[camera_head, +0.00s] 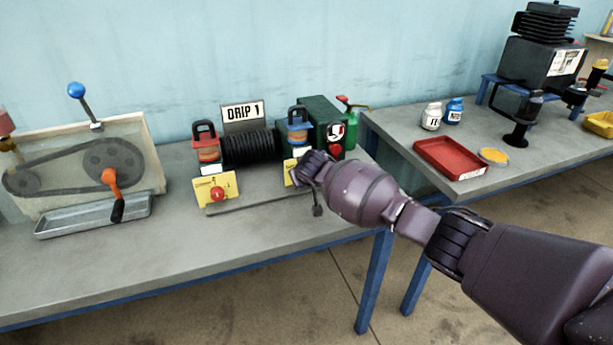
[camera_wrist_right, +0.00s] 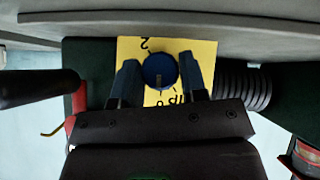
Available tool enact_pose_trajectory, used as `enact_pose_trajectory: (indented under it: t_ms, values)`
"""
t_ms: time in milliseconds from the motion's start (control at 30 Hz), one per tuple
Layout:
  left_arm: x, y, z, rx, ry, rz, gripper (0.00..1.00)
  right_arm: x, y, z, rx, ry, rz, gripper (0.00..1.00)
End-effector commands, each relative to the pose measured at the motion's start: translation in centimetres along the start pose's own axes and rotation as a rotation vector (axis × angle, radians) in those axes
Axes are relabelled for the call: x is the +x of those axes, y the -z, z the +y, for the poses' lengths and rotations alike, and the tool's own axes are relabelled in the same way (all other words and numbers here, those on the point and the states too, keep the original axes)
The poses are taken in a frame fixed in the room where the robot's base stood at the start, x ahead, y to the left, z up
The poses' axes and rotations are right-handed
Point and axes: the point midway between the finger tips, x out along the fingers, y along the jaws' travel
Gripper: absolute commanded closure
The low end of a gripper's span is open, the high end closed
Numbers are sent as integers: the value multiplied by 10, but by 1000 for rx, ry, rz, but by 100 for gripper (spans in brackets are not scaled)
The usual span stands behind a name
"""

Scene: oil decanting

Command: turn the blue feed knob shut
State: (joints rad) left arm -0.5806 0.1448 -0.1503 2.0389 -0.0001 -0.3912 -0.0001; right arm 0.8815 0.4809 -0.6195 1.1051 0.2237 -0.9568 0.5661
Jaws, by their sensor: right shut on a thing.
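In the right wrist view the round blue feed knob (camera_wrist_right: 160,66) sits in front of a yellow dial plate (camera_wrist_right: 203,52) with black markings, a 2 and a 0 among them. A short dark mark shows on the knob's face. My right gripper (camera_wrist_right: 159,80) has one finger on each side of the knob and is shut on it. In the head view my right gripper (camera_head: 304,170) reaches in from the right and hides the knob. Only an edge of its yellow plate (camera_head: 289,173) shows. My left gripper is in neither view.
A red knob (camera_head: 218,194) on a second yellow plate stands to the left. The front left bench is clear.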

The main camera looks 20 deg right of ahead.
Motion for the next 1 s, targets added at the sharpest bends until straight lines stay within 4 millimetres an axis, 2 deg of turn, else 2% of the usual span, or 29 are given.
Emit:
enact_pose_trajectory:
  t_ms: [233,267,300,333,667,767,1000]
  values:
    - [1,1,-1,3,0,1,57,1,-3,-1,-2,0,-5,84]
    - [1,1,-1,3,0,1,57,1,-3,-1,-2,1,-5,57]
    - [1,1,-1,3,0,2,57,1,-3,-1,-2,1,-5,51]
    - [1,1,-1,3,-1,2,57,1,-3,-1,-2,1,-5,50]
    - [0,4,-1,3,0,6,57,-3,0,0,0,1,-1,50]
    - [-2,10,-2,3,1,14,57,-13,1,1,0,1,0,50]
    - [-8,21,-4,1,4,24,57,-54,3,1,0,2,3,50]
